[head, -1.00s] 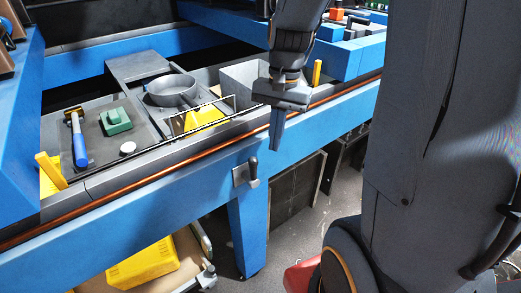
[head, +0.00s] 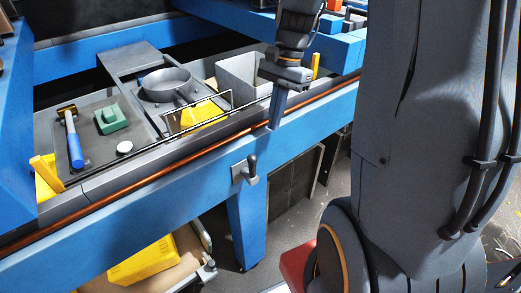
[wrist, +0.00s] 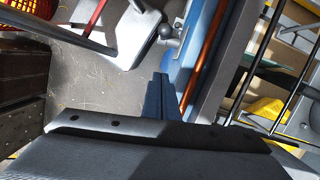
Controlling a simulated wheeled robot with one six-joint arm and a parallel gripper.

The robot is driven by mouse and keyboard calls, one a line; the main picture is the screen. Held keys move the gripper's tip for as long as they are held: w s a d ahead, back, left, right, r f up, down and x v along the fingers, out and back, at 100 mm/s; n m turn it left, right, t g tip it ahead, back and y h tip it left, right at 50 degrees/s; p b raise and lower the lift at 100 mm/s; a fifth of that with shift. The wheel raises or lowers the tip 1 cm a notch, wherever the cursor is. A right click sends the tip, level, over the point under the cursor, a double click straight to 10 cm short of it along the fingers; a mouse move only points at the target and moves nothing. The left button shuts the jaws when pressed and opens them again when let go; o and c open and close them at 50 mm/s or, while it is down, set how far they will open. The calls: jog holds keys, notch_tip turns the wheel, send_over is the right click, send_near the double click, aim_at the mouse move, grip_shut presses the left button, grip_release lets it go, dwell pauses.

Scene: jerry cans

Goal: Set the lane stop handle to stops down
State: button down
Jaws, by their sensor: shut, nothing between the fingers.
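The lane stop handle (head: 252,166) is a small dark lever on a grey plate (head: 238,173) on the front face of the blue beam. Its dark grip points upward in the head view. In the wrist view a grey rounded handle (wrist: 169,35) shows beside the blue beam, beyond my fingertips. My gripper (head: 274,125) points down in front of the beam, above and right of the handle, apart from it. Its fingers are together and empty; they also show in the wrist view (wrist: 160,82). No label for the handle's positions is readable.
A copper-coloured rail (head: 130,187) runs along the blue beam (head: 130,225). A yellow crate (head: 143,262) sits below. Space directly before the handle looks clear.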

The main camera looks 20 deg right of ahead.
aim_at(250, 167)
jog(key=shift+s+a+f+p, duration=0.5)
jog(key=shift+a+f, duration=0.4)
jog(key=shift+f, duration=0.4)
jog(key=shift+s+a+f+p, duration=0.5)
jog(key=shift+a+f, duration=0.35)
jog(key=shift+f, duration=0.4)
jog(key=shift+s+a+f+p, duration=0.35)
jog(key=shift+a+f+p, duration=0.25)
jog(key=shift+a+f, duration=0.5)
jog(key=shift+w+f, duration=0.1)
jog(key=shift+f, duration=0.1)
